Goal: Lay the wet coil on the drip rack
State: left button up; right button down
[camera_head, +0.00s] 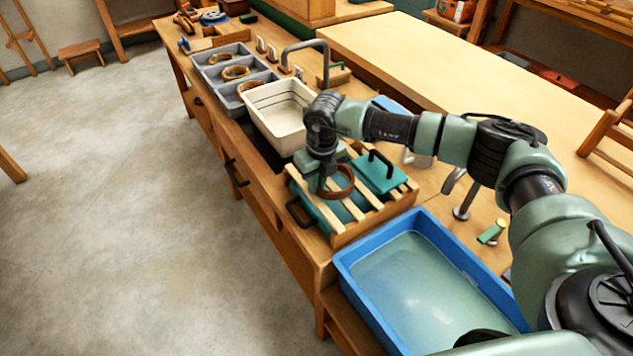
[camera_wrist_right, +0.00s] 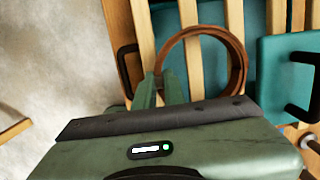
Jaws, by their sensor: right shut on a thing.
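The wet coil is a brown ring (camera_head: 345,190); its band also shows in the right wrist view (camera_wrist_right: 240,68). My right gripper (camera_head: 326,186) is shut on the near-left side of the ring, with its two fingers (camera_wrist_right: 160,88) on the band. The drip rack (camera_head: 372,216) has pale wooden slats over a teal tray; its slats (camera_wrist_right: 277,22) run under the ring in the wrist view. The coil lies flat over the left-middle slats; I cannot tell if it touches them. My left gripper is not in view.
A teal block with a black handle (camera_head: 380,171) sits on the rack's right part. A blue tub of water (camera_head: 345,262) stands in front, a cream basin (camera_head: 276,128) behind. A grey divided tray (camera_head: 212,75) holds more brown rings.

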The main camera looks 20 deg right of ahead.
jog(key=shift+f, duration=0.2)
jog(key=c, duration=1.5)
grip_release()
jog(key=shift+r, duration=0.2)
jog(key=shift+r, duration=0.2)
notch_tip(320, 180, up, 12)
jog(key=s+b, duration=0.1)
jog(key=b, duration=0.1)
jog(key=shift+s+d+f, duration=0.15)
jog(key=shift+s+f, duration=0.05)
jog(key=shift+s, duration=0.2)
jog(key=shift+f, duration=0.1)
